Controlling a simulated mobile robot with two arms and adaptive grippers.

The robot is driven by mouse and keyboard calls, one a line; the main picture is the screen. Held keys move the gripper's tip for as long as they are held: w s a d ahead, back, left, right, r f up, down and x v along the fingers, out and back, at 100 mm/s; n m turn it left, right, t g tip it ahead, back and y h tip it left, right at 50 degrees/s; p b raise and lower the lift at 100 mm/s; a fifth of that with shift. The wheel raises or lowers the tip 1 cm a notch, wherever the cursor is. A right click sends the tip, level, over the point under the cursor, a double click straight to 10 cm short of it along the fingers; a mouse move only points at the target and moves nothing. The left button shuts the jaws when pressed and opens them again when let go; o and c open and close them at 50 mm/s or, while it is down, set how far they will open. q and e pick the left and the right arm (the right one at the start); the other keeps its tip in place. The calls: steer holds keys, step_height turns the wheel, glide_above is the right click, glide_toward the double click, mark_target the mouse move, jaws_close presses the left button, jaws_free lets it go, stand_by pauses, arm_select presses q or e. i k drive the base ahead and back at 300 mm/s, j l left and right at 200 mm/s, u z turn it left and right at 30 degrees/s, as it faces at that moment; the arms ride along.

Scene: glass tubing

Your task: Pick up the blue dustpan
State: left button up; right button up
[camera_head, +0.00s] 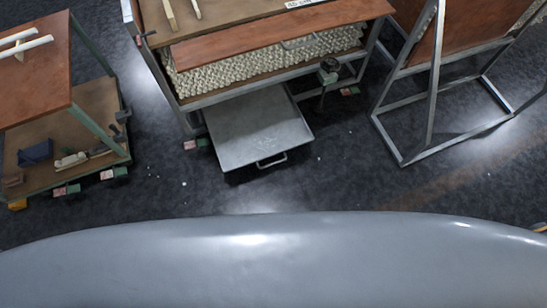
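A dark blue object (36,152), which looks like the blue dustpan, lies on the lower shelf of the cart at the left. It is small in the view, and I cannot make out its handle. Neither of my grippers shows in the head view.
The cart's lower shelf (90,97) also holds a pale brush-like object (70,160). A grey metal tray (255,130) extends on the floor from under the middle workbench (280,38). A metal frame (437,85) stands at the right. Dark floor (165,200) before them is mostly clear.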

mark_target(39, 153)
steer(key=u, duration=2)
steer(key=i+z, duration=0.15)
steer(key=i, duration=0.35)
steer(key=i+z, duration=0.2)
steer(key=i, duration=0.25)
steer(key=i+j+z, duration=0.15)
steer(key=i, duration=0.35)
steer(key=i+j+z, duration=0.15)
steer(key=i, duration=0.3)
